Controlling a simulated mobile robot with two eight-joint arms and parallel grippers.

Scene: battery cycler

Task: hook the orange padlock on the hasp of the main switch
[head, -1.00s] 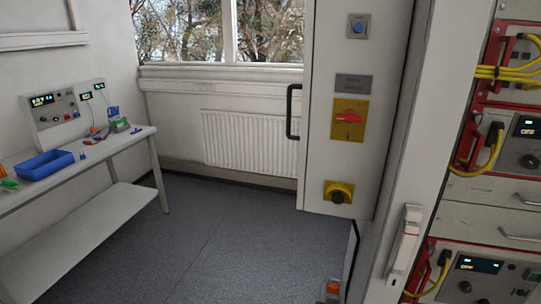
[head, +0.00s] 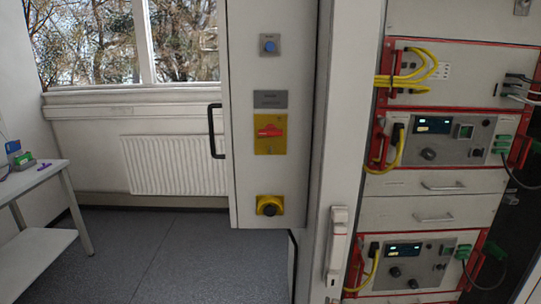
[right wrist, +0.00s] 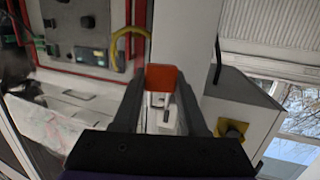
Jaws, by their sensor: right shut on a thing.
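The main switch (head: 269,132) is a red rotary handle on a yellow plate, on the front of the pale cabinet. Its hasp is too small to make out. The orange padlock (right wrist: 161,78) shows in the right wrist view, between the fingers of my right gripper (right wrist: 161,88), which is shut on it. I cannot make out the padlock or my right gripper in the head view. My left gripper is in neither view.
A yellow plate with a black knob (head: 269,206) is below the switch, and a blue button (head: 269,46) above. A black door handle (head: 213,132) juts out at the cabinet's left. The rack (head: 440,185) with yellow cables stands right. Floor at left is clear.

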